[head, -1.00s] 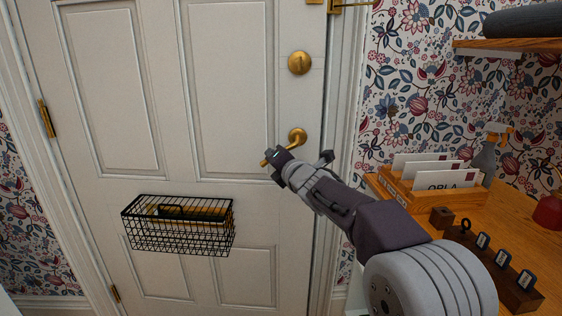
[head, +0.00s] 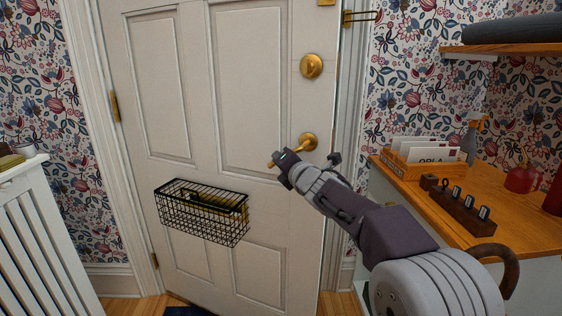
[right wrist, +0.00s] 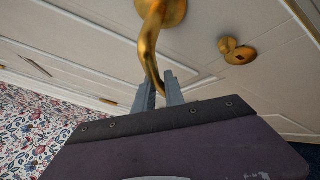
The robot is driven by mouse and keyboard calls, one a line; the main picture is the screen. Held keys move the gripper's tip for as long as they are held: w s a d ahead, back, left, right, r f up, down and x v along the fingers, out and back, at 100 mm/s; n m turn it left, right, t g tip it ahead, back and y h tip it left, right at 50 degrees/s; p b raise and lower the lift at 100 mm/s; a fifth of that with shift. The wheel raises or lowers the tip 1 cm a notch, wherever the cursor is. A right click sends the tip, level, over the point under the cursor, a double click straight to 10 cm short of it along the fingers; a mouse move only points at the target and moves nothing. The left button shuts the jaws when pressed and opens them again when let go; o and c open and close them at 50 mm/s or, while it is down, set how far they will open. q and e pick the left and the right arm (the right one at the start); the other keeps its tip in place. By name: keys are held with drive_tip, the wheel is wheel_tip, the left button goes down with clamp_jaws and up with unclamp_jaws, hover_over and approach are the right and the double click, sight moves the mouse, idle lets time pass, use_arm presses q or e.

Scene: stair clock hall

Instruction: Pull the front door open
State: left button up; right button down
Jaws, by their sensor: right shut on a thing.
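The white panelled front door (head: 207,110) has hinges on its left. Its right edge stands slightly out from the frame (head: 352,100), so it looks a little ajar. The brass lever handle (head: 308,141) is on the door's right side, below a round brass lock (head: 311,66). My right gripper (head: 281,160) is shut on the lever's free end. In the right wrist view the two grey fingers (right wrist: 160,88) sit on either side of the curved brass handle (right wrist: 151,42). My left gripper is not in view.
A black wire basket (head: 200,214) with things in it hangs on the door. A wooden-topped table (head: 530,215) with a letter rack (head: 400,170) and key holder (head: 462,212) stands close right of my arm. A white slatted cover (head: 40,235) stands at left.

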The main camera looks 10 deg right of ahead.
drive_tip(key=shift+w+d+f, duration=0.15)
drive_tip(key=shift+f, duration=0.1)
drive_tip(key=c, duration=1.4)
unclamp_jaws()
drive_tip(key=s+d+r, duration=0.1)
drive_tip(key=s, duration=0.8)
drive_tip(key=shift+s+d+r+p, duration=0.15)
drive_tip(key=shift+s+d+p, duration=0.2)
drive_tip(key=shift+s+d, duration=0.05)
